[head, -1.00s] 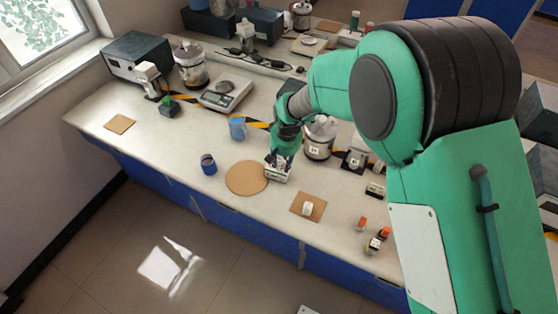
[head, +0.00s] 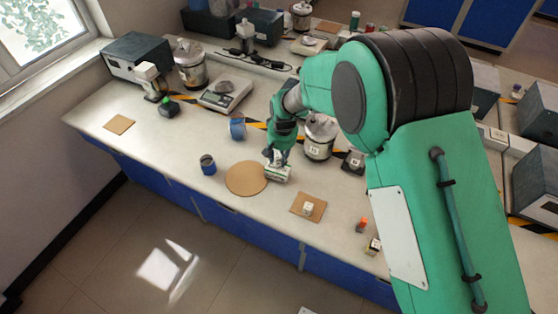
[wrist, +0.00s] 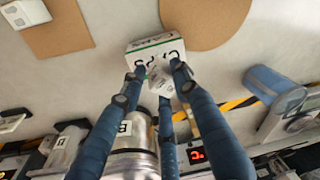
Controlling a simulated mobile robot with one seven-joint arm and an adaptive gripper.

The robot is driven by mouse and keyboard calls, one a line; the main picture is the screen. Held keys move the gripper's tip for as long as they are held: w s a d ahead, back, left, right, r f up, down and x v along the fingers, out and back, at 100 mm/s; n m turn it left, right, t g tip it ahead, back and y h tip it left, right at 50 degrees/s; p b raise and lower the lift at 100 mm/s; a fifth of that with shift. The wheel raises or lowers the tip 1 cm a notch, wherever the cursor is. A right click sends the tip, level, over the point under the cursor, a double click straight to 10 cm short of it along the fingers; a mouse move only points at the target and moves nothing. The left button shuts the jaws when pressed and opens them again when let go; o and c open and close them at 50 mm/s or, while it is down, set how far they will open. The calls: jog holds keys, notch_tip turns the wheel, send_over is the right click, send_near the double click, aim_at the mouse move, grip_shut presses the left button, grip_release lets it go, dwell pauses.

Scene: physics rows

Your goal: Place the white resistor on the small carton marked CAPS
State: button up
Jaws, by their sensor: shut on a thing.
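The small white carton with a green stripe and dark lettering (wrist: 152,46) stands on the bench beside the round cork mat; in the head view it (head: 279,174) shows just under my gripper (head: 275,157). The lettering is partly covered by my fingers. In the wrist view my gripper (wrist: 162,72) is shut on a small white piece, the white resistor (wrist: 161,86). The resistor is at the carton's top; I cannot tell whether it touches it. In the head view my fingers hide the resistor.
The round cork mat (head: 246,179) lies left of the carton. A lidded jar (head: 319,148) stands close behind right. A blue cup (head: 237,128) and a dark blue cup (head: 208,166) stand to the left.

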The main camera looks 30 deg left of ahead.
jog(key=shift+f, duration=0.85)
jog(key=shift+f, duration=0.1)
jog(key=o, duration=1.2)
jog(key=r, duration=0.4)
jog(key=d+r+p, duration=0.1)
jog(key=r, duration=0.3)
jog(key=s+r, duration=0.1)
jog(key=r, duration=0.3)
jog(key=shift+d, duration=0.25)
